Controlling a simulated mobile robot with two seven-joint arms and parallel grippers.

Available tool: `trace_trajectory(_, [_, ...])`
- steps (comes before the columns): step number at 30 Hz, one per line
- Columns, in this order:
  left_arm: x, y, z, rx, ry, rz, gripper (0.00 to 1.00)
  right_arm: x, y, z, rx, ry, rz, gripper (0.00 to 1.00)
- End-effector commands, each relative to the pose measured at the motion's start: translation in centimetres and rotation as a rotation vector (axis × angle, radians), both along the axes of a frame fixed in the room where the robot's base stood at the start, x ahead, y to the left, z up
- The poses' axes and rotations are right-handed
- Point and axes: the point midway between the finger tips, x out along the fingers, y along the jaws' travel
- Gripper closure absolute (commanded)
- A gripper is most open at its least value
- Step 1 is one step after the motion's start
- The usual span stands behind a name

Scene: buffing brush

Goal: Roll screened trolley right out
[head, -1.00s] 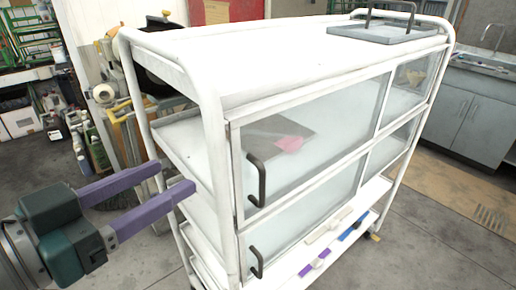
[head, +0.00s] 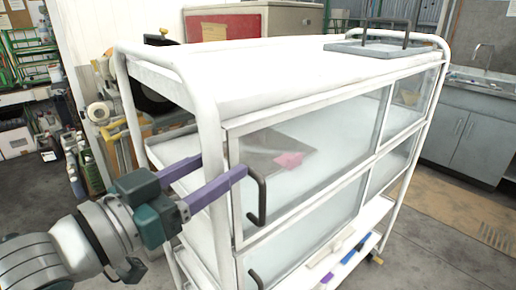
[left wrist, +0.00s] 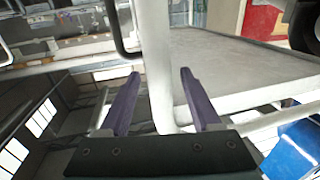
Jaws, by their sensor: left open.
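The white trolley (head: 285,75) stands before me in the head view, with clear sliding screens (head: 310,150) on its front side. Dark handles (head: 257,195) sit at the near ends of the screens. My left gripper (head: 214,176) is open at the trolley's near corner. In the left wrist view, the white corner post (left wrist: 160,70) passes between the two purple fingers of my left gripper (left wrist: 160,105). I cannot tell if either finger touches the post. A pink item (head: 289,160) lies on a shelf behind the upper screen. My right gripper is out of view.
A grey tray with a dark handle (head: 372,48) sits on the trolley top. A sink cabinet (head: 465,130) stands at the right and a cream cabinet (head: 290,20) behind. Clutter lines the left. Open floor (head: 440,235) shows at the right.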

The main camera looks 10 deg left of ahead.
Motion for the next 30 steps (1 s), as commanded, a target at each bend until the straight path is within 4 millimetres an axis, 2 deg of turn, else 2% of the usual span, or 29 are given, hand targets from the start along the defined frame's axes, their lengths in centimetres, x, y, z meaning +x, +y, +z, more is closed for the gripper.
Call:
trace_trajectory(10, [0.37, -0.2, -0.01, 0.0, 0.001, 0.0, 0.37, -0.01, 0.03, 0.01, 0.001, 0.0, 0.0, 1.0])
trace_trajectory(27, [0.34, -0.18, 0.0, 0.0, 0.0, 0.0, 1.0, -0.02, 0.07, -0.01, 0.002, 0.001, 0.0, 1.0])
trace_trajectory(30, [0.35, -0.18, 0.0, 0.0, 0.0, 0.0, 1.0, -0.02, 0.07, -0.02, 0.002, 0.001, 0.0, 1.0])
